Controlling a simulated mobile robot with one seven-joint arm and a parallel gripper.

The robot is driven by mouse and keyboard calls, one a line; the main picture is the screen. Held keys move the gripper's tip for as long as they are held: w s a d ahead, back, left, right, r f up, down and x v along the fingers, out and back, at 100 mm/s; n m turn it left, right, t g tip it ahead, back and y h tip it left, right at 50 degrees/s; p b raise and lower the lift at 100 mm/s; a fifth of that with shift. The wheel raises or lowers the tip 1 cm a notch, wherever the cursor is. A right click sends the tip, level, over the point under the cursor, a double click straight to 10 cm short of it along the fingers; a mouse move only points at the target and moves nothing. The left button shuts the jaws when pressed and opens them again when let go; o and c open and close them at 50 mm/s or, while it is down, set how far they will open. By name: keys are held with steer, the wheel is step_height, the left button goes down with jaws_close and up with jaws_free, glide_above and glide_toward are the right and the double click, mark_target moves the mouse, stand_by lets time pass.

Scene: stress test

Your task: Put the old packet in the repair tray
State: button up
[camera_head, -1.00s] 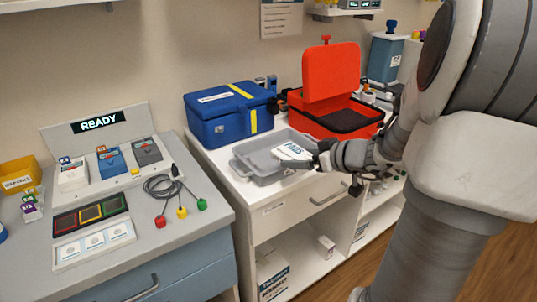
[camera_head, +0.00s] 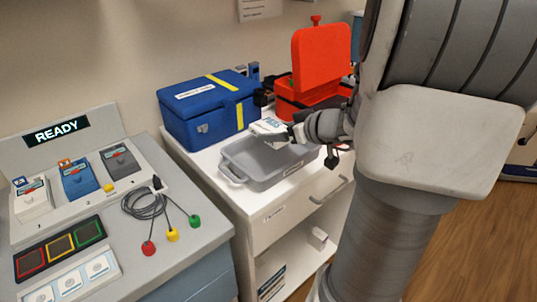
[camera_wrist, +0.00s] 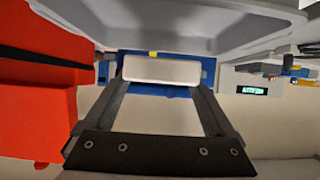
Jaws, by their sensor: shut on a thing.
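A white packet (camera_head: 268,126) with a blue label that seems to read PADS is in my gripper (camera_head: 283,137). In the wrist view the packet (camera_wrist: 162,70) shows as a pale block between the two fingers (camera_wrist: 160,88), which are shut on it. The grey repair tray (camera_head: 232,174) stands on the white cabinet top and looks empty. The packet appears above the tray's back rim in the head view; its exact height cannot be told. The tray (camera_wrist: 190,38) fills the top of the wrist view.
A closed blue case (camera_head: 205,115) stands behind the tray, and an open red case (camera_head: 320,62) behind and to its right. A grey bench at left holds a READY panel (camera_head: 57,131), boxed packets and a cable with coloured plugs (camera_head: 150,205).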

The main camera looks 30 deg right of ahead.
mark_target(278, 163)
steer(key=shift+f+b, duration=0.75)
steer(key=shift+f, duration=2.85)
steer(key=shift+f, duration=0.15)
steer(key=o, duration=1.1)
steer(key=shift+r, duration=0.3)
steer(key=p+v, duration=0.2)
steer(key=v, duration=1)
steer(key=shift+f, duration=0.25)
